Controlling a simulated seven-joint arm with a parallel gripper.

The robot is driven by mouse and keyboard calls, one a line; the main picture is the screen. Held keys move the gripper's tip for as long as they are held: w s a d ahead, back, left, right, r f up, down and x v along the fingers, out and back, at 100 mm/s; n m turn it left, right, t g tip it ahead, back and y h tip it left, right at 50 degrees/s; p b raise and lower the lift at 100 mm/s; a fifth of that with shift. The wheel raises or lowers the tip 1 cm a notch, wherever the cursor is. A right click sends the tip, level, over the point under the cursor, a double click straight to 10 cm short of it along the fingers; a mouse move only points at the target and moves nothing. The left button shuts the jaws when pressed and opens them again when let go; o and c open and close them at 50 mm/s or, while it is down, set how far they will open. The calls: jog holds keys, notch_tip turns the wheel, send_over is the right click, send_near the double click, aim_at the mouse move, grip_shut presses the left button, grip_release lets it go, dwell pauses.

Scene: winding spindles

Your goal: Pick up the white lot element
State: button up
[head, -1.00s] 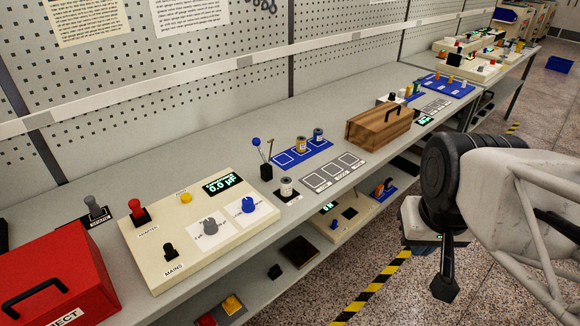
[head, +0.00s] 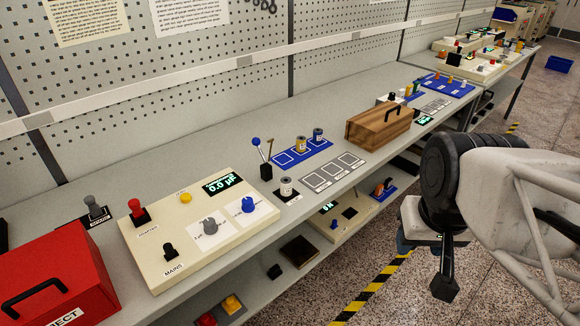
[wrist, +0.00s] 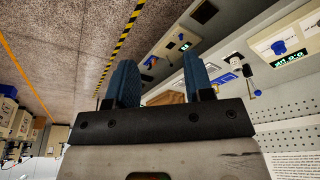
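The white lot element is most likely the white spool with a dark top (head: 286,186), standing upright on a small black base on the bench, right of the cream test panel (head: 160,262). My gripper (head: 420,245) is out over the aisle, right of the bench and well apart from the spool. In the wrist view its two blue fingers (wrist: 159,80) stand wide apart with nothing between them.
A grey slotted plate (head: 333,172) and wooden box (head: 379,124) lie to the right. A red box (head: 60,275) stands at left.

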jog(key=o, duration=0.3)
jog(key=shift+o, duration=0.2)
jog(key=m+t+y, duration=0.2)
jog(key=m+y, duration=1)
jog(key=m, duration=0.7)
send_over(291, 185)
jog(key=s+d, duration=0.5)
jog(key=s, duration=0.4)
notch_tip(291, 185, down, 13)
jog(key=w+f+m+t, duration=0.1)
jog(key=w+f+m, duration=0.1)
jog(key=w+f+m+t, duration=0.1)
jog(key=w+f, duration=0.1)
jog(key=w+f+m+t, duration=0.1)
jog(key=w+f+m, duration=0.1)
jog(key=shift+a+m+h, duration=0.3)
